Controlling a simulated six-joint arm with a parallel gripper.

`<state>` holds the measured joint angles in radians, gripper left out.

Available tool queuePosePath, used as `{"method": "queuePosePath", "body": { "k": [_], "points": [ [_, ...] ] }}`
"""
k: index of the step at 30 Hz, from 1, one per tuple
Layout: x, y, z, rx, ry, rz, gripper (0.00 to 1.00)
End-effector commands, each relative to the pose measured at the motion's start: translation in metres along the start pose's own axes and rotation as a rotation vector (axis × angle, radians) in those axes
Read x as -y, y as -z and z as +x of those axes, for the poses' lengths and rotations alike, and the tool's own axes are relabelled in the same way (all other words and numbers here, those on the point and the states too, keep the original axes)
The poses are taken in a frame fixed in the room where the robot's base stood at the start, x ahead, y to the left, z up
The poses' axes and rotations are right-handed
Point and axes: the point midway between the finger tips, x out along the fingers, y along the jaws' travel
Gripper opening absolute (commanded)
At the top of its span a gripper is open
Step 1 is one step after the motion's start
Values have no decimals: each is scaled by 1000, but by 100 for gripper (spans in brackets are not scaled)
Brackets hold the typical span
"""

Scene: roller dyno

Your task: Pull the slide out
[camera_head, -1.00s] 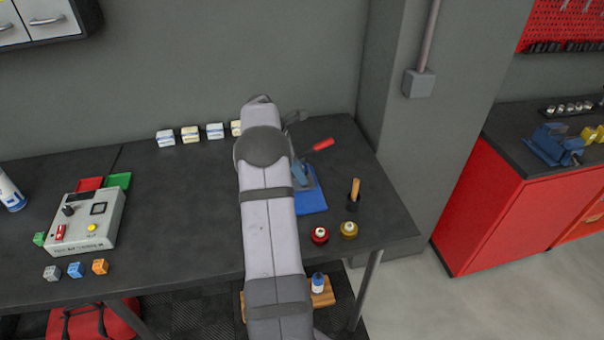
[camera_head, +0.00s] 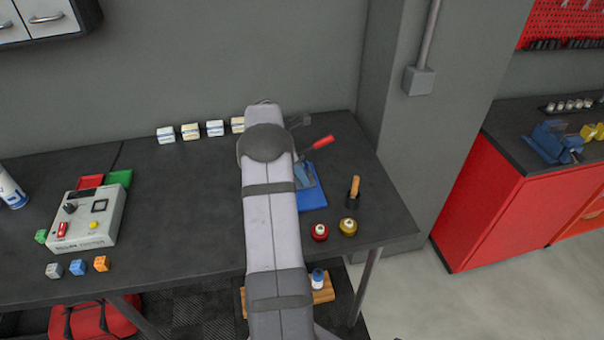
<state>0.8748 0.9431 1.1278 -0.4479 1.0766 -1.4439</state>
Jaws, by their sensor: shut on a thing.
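A small fixture with a blue base plate (camera_head: 313,200) stands on the right part of the workbench. It has a blue-grey body (camera_head: 304,174) and a lever with a red handle (camera_head: 322,142) slanting up to the right. My arm comes up from the bottom of the picture and covers the fixture's left side. A small dark grey piece, apparently part of my arm's far end, shows right of the upper joint. My gripper is hidden behind the arm, so its fingers and anything between them do not show. I cannot make out the slide apart from the fixture.
A wooden-handled tool (camera_head: 354,192), a red round part (camera_head: 320,232) and a brass one (camera_head: 348,227) stand right of the fixture. A control box (camera_head: 89,220) stands left. Several small boxes (camera_head: 190,131) line the back. The bench (camera_head: 185,205) between is clear.

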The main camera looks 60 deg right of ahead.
Motion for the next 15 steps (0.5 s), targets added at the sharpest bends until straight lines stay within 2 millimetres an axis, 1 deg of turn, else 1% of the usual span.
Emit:
{"method": "queuePosePath", "body": {
  "k": [8, 15],
  "points": [
    [32, -1, 0, 1, 3, 1, 0],
    [64, -1, -1, 2, 3, 0, 0]
  ]
}}
